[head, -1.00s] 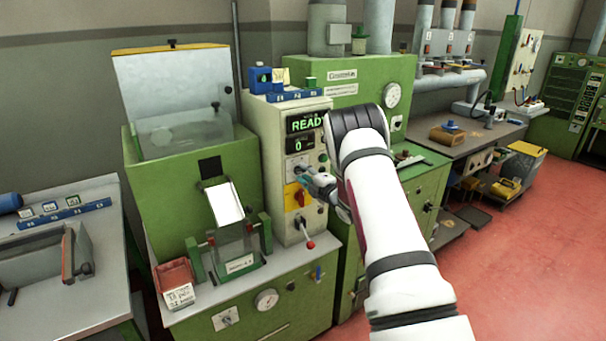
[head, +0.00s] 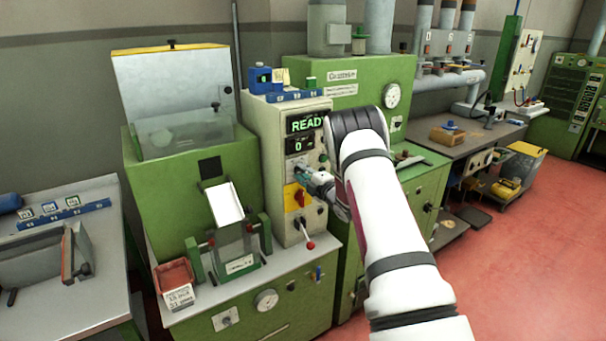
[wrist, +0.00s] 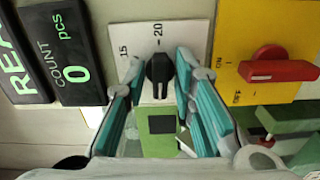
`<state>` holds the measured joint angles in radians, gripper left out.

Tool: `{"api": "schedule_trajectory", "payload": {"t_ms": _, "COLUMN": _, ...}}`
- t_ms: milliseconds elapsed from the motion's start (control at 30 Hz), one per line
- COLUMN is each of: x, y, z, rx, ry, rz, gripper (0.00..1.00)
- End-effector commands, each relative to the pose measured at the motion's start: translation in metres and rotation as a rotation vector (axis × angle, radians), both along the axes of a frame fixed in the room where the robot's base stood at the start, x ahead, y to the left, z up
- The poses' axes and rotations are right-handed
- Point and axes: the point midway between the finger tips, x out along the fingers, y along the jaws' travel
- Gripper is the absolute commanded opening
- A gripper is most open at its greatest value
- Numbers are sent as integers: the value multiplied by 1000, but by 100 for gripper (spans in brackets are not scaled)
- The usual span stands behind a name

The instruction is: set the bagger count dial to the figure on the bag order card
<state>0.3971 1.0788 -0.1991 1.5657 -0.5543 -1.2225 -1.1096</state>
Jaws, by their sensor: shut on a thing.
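The count dial is a black knob (wrist: 159,72) on a white plate marked 15 and 20, in the wrist view. My gripper (wrist: 160,66) has its teal fingers on both sides of the knob and is shut on it. In the head view my gripper (head: 308,174) is at the dial plate on the bagger panel, and the knob is mostly hidden. The knob's exact setting is unclear. The count display (wrist: 72,60) reads 0 pcs. A white printed card (head: 180,299) stands at the red bin; its print is too small to read surely.
A red switch (wrist: 279,71) on a yellow plate sits close beside the dial. A lever with a red ball (head: 310,244) sticks out below. The READY display (head: 307,123) is above. The bagger chute (head: 224,203) is to the left.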

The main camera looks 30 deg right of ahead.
Motion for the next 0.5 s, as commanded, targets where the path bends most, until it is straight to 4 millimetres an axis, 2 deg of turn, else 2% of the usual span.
{"api": "schedule_trajectory", "payload": {"t_ms": 500, "x": 0, "y": -1, "z": -2, "rx": 410, "ry": 15, "rz": -1, "gripper": 0}}
